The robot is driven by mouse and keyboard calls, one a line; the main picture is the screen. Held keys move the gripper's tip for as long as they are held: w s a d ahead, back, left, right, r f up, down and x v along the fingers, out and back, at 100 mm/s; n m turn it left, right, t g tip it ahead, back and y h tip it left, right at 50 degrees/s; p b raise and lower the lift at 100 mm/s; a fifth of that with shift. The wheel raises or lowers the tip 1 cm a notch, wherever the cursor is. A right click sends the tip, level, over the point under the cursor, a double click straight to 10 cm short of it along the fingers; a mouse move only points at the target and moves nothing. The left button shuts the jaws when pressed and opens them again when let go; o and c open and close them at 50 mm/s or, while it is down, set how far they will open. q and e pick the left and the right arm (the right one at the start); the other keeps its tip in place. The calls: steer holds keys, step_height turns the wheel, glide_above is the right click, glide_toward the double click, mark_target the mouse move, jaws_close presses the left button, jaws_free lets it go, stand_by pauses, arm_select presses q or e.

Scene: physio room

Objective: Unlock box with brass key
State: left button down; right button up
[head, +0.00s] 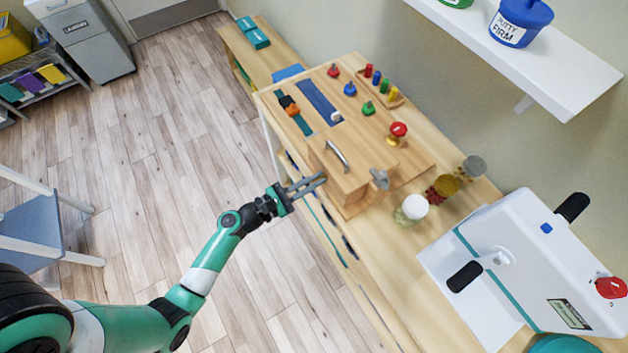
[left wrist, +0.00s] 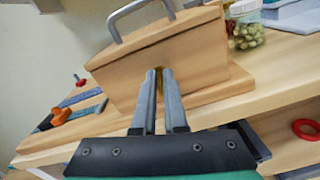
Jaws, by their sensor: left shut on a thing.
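The wooden box (head: 352,181) sits on a wooden board on the bench, with a metal handle (head: 337,154) on top and a grey knob-like part (head: 380,180) on its right side. My left gripper (head: 318,182) is at the box's front face, coming from the left. In the left wrist view its two fingers (left wrist: 159,80) point at the face of the box (left wrist: 165,62), shut on a narrow brass piece (left wrist: 158,84), which looks like the key. Most of the key is hidden by the fingers, and I cannot tell how deep it sits in the lock. My right gripper is out of view.
Coloured pegs and knobs (head: 368,108) and a blue strip (head: 318,100) lie behind the box. Several jars (head: 412,208) and a white hand-crank machine (head: 540,265) stand to the right. A shelf (head: 530,50) hangs above. The floor left of the bench is open.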

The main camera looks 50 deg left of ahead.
arm_select(q)
steer(key=m+b, duration=0.1)
steer(key=m, duration=0.2)
steer(key=m+b, duration=0.2)
steer(key=m, duration=0.1)
steer(key=shift+f+m, duration=0.2)
steer(key=shift+m, duration=0.1)
steer(key=m+b, duration=0.2)
steer(key=m, duration=0.2)
steer(key=shift+d+b, duration=0.1)
steer(key=shift+b, duration=0.2)
steer(key=shift+m+b, duration=0.35)
steer(key=shift+m, duration=0.55)
stand_by(0.3)
steer(key=c, duration=1)
jaws_free()
steer(key=shift+s+r, duration=0.1)
steer(key=shift+s, duration=0.05)
